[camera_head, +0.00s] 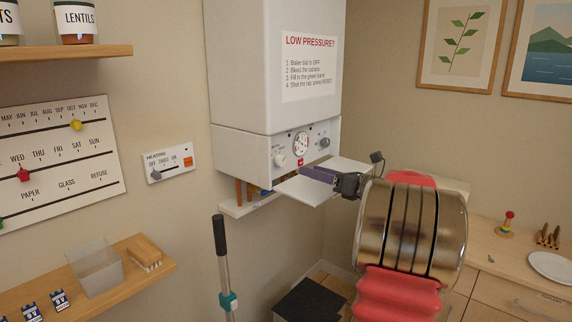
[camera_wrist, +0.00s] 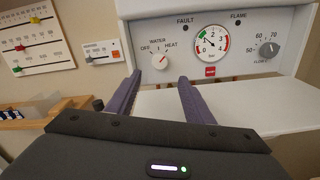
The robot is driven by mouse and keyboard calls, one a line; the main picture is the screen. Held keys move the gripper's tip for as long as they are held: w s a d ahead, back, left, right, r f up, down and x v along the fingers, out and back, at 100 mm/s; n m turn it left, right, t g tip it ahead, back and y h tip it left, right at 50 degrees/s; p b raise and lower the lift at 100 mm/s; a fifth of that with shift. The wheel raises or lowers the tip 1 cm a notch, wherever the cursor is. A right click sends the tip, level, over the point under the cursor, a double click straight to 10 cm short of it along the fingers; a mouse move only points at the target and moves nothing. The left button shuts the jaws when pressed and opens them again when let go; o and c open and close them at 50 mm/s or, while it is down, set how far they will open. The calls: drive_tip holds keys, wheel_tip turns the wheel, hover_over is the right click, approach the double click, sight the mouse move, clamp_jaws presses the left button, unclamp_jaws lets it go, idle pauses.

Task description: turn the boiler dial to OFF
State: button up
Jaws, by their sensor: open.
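The boiler (camera_head: 275,70) is a white wall unit with a control panel low on its front. The boiler dial (camera_wrist: 160,61) is a round white knob at the panel's left, marked OFF, WATER and HEAT. Its small red mark seems to point up and right, toward HEAT. The dial also shows in the head view (camera_head: 280,160). My gripper (camera_wrist: 160,79) is open and empty, with its two purple fingers spread just below and in front of the dial, apparently not touching it. In the head view my gripper (camera_head: 318,175) is in front of the panel, below the gauge.
A pressure gauge (camera_wrist: 210,44), a red button (camera_wrist: 209,71) and a grey flow knob (camera_wrist: 268,50) share the panel. A white flap (camera_head: 306,190) juts out below it. A heating switch (camera_head: 167,163) is on the wall at left. A dark-handled pole (camera_head: 219,235) stands in front.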

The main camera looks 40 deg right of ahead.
sight(283, 162)
drive_tip(key=w, duration=0.7)
drive_tip(key=w+a, duration=0.1)
drive_tip(key=w, duration=0.3)
drive_tip(key=shift+w, duration=0.35)
drive_tip(key=c, duration=1.1)
drive_tip(key=shift+o, duration=0.2)
drive_tip(key=shift+n, duration=0.3)
drive_tip(key=n, duration=1.1)
drive_tip(key=shift+n, duration=0.3)
drive_tip(key=o, duration=1.1)
drive_tip(key=shift+c, duration=0.2)
